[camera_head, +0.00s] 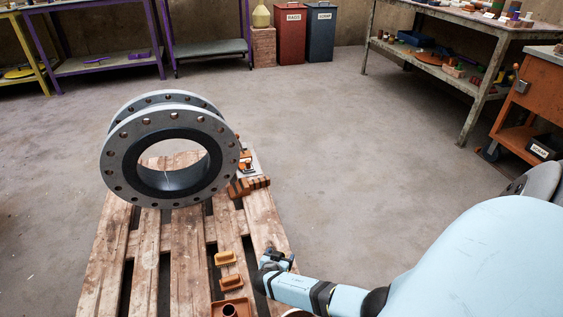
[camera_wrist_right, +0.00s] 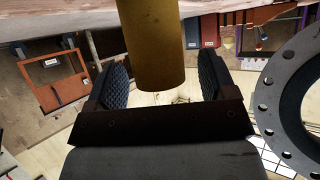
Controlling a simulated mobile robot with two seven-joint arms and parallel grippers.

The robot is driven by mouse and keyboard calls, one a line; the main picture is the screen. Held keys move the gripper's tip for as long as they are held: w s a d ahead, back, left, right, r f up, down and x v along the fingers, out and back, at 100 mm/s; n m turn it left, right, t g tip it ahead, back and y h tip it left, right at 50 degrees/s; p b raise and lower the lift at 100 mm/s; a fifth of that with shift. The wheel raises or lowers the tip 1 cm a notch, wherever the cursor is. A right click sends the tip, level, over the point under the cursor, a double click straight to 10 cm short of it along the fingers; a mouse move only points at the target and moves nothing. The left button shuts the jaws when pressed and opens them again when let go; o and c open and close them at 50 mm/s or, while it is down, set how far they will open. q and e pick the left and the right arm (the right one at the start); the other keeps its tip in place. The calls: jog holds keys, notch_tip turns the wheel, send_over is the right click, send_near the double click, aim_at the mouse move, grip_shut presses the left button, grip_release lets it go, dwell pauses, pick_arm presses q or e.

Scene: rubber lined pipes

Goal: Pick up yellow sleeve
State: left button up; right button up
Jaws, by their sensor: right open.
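The yellow sleeve (camera_wrist_right: 152,45) is a dull gold cylinder that enters from the top of the right wrist view. Its rounded end lies between the two black padded fingers of my right gripper (camera_wrist_right: 163,62). The fingers are open, with a gap showing on each side of the sleeve. In the head view my right gripper (camera_head: 276,261) is low over the right edge of the pallet. I cannot make out the sleeve there. My left gripper is out of view.
A wooden pallet (camera_head: 182,235) carries a large grey flanged pipe ring (camera_head: 119,165). A yellow-orange brush (camera_head: 225,258), an orange brush (camera_head: 231,282) and an orange-brown tray (camera_head: 217,309) lie left of my right gripper. Several brown blocks (camera_head: 248,186) sit beside the ring. Open floor lies right.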

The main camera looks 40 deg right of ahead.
jog(key=shift+w+d+f, duration=0.1)
jog(key=shift+d+f, duration=0.05)
jog(key=c, duration=1.1)
jog(key=shift+r, duration=0.2)
